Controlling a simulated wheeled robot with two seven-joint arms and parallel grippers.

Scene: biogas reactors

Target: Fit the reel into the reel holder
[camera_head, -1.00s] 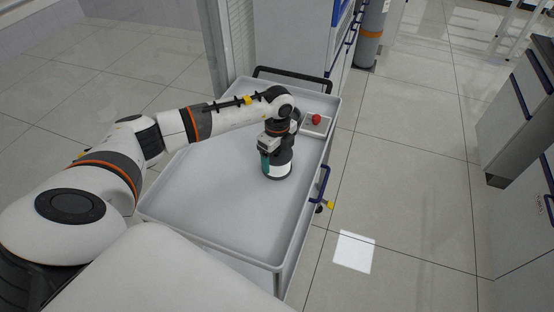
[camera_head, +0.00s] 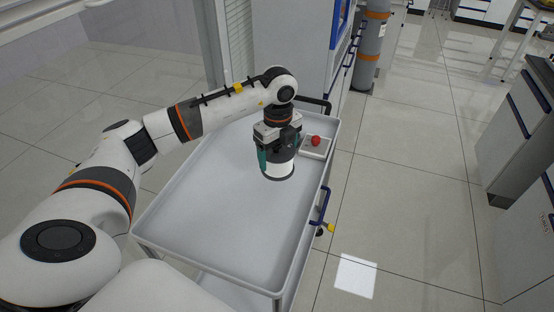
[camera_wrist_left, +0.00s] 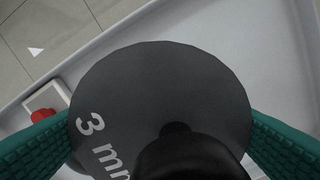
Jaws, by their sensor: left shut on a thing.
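The reel (camera_head: 279,170) is a short cylinder with a white side and a dark lower rim. Its dark grey top disc (camera_wrist_left: 160,90), marked "3 mm", fills the middle of the left wrist view. My left gripper (camera_head: 279,150) points down and is shut on the reel, with one teal finger on each side. The reel is held upright above the grey cart tray (camera_head: 215,235). I cannot make out the reel holder in these views. My right gripper is not in view.
A small box with a red button (camera_head: 316,140) sits at the tray's far right corner, close to the reel. A grey gas cylinder (camera_head: 370,50) stands behind. The tray's near part is clear.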

